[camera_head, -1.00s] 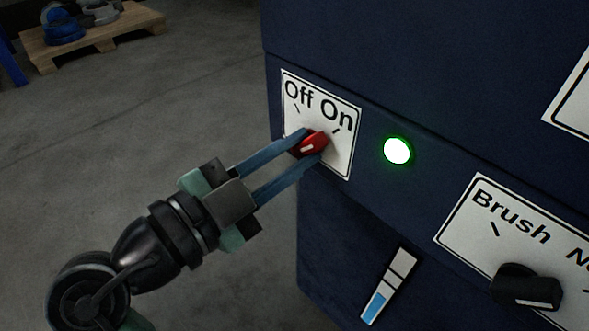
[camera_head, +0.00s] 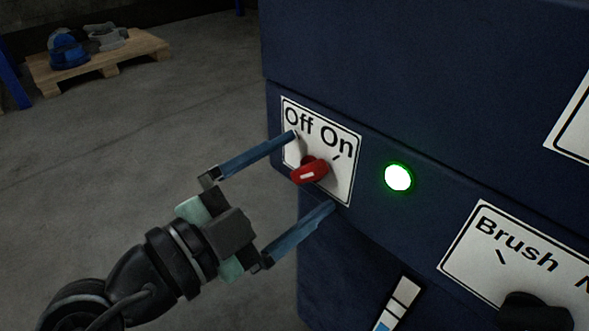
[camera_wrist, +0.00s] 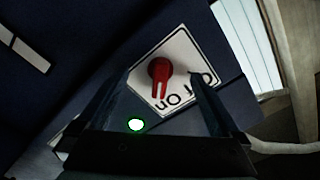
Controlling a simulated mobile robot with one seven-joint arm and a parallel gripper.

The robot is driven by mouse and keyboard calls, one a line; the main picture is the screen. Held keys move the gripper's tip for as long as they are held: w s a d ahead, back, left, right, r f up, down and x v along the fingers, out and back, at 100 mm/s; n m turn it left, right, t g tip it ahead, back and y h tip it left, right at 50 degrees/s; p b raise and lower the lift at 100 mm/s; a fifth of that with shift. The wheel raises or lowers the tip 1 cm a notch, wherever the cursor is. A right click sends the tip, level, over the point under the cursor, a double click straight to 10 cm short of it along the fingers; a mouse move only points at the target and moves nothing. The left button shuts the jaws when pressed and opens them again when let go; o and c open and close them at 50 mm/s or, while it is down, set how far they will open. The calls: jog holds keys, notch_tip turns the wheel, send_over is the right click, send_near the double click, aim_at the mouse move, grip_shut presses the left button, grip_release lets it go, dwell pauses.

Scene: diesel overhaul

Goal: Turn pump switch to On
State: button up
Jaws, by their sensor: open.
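The red pump switch (camera_head: 309,171) sits on a white plate (camera_head: 345,173) marked Off and On, on a dark blue cabinet. In the wrist view the plate is seen upside down, and the switch's handle (camera_wrist: 160,78) points toward the word On. My gripper (camera_head: 310,172) is open, with one blue finger on each side of the switch and a clear gap to both. The wrist view also shows my gripper (camera_wrist: 160,75) spread around the switch, not touching it.
A lit green lamp (camera_head: 398,177) is right of the plate. A black knob (camera_head: 535,312) under a Brush label (camera_head: 510,245) is at lower right. A pallet with parts (camera_head: 105,62) stands at the far left.

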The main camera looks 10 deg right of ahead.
jog(key=b+v, duration=0.1)
jog(key=v, duration=0.6)
dwell(0.6)
